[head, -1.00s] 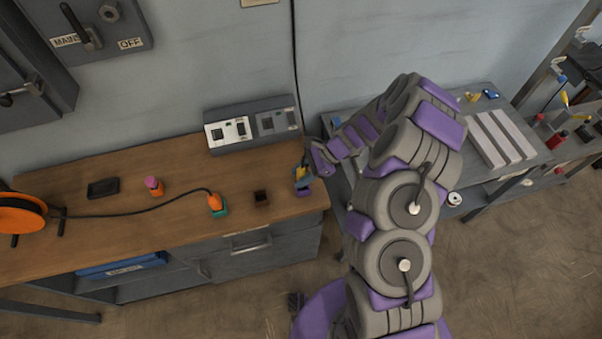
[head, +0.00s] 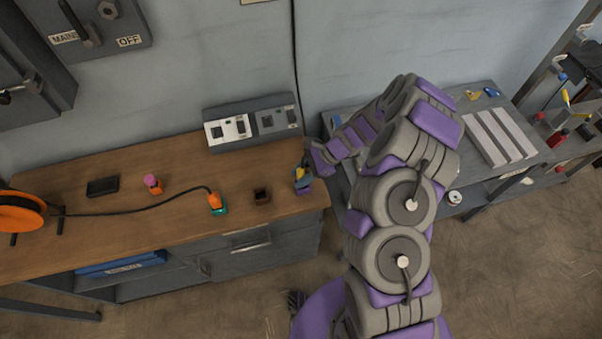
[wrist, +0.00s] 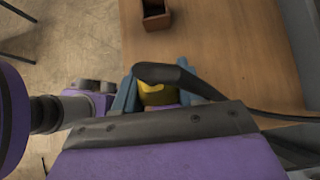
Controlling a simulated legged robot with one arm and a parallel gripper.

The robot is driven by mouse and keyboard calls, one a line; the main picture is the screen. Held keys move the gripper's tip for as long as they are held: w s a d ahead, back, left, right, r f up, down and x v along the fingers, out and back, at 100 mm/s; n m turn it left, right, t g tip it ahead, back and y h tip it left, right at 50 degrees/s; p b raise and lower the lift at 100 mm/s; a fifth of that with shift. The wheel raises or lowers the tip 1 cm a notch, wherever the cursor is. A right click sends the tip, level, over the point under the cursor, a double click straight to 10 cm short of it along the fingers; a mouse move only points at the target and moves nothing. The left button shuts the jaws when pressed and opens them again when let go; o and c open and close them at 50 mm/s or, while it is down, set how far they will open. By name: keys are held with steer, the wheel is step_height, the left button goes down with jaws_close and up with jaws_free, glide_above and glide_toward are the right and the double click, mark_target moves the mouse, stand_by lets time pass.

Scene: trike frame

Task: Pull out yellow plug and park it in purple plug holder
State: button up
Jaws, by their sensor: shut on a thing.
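The yellow plug (head: 300,173) is at the right end of the wooden bench, directly above the purple plug holder (head: 304,190). They look touching or nearly so; how deep the plug sits cannot be told. In the wrist view the yellow plug (wrist: 156,97) is between the blue fingers of my gripper (wrist: 160,92), with a black curved piece across it. A strip of purple below it may be the holder. My gripper (head: 305,169) is shut on the yellow plug, reaching in from the right in the head view. The arm partly hides the plug.
A brown open holder (head: 262,196) stands just left of the purple one. An orange plug (head: 214,201) sits in a teal holder further left, its cable running to an orange reel (head: 20,213). A socket panel (head: 253,127) stands behind. A pink-topped orange item (head: 153,183) is farther left.

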steer(key=shift+f+b, duration=0.45)
steer(key=shift+f, duration=0.6)
steer(key=o, duration=1.2)
steer(key=shift+c, duration=0.2)
steer(key=p+v, duration=0.2)
steer(key=v, duration=1.5)
steer(key=shift+p, duration=0.3)
steer(key=shift+d+r, duration=0.1)
steer(key=shift+d, duration=0.05)
